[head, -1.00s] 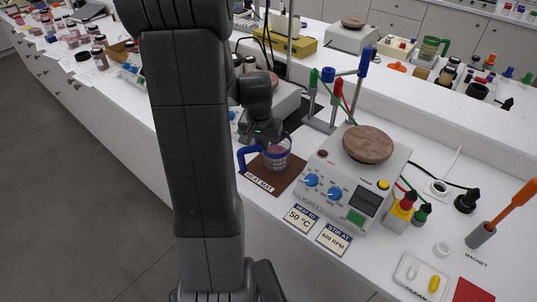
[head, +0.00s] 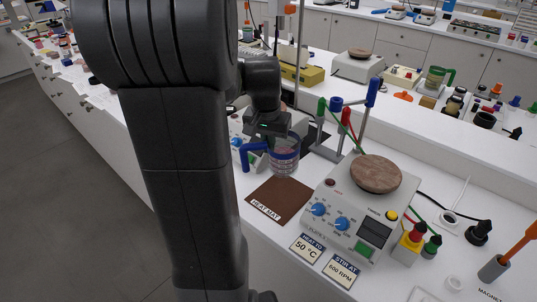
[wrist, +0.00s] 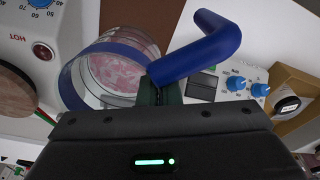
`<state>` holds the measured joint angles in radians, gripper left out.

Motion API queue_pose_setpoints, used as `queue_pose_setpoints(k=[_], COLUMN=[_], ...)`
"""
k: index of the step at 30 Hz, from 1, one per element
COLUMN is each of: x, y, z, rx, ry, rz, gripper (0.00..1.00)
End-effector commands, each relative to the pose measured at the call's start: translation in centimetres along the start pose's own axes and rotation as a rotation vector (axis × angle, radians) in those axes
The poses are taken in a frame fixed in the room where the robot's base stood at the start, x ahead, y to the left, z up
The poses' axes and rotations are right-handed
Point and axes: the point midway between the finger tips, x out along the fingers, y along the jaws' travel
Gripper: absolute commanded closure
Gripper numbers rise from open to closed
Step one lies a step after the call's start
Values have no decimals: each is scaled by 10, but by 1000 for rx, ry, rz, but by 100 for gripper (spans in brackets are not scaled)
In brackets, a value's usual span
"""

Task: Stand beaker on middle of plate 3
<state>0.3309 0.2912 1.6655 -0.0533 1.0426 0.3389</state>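A clear glass beaker (head: 284,158) with a blue rim, a blue handle (head: 252,152) and pink contents hangs upright in the air behind the brown heat mat (head: 281,198). My gripper (head: 268,128) is shut on the beaker's handle side; in the wrist view the fingertips (wrist: 155,92) close at the blue handle (wrist: 200,45), beside the beaker (wrist: 110,75). The hotplate (head: 345,205) to the right of the mat has a bare round brown top (head: 376,173). Its plate label is too small to read surely. The fingers are partly hidden in the head view.
Stands with blue, red and green tubes (head: 345,125) rise just behind the hotplate. Cards reading 50 °C (head: 307,248) and 600 RPM (head: 341,271) lie in front. Another device with blue knobs shows in the wrist view (wrist: 235,84).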

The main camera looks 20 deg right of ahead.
Motion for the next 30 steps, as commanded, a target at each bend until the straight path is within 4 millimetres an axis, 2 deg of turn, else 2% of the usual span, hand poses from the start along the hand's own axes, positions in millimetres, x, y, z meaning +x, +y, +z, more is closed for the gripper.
queue_pose_setpoints(k=[3, 15, 30], x=[-14, -44, -45], y=[0, 0, 0], z=[-2, -7, -7], rx=[0, 0, 0], ry=[1, 2, 1], rz=[0, 0, 0], gripper=[100, 100, 100])
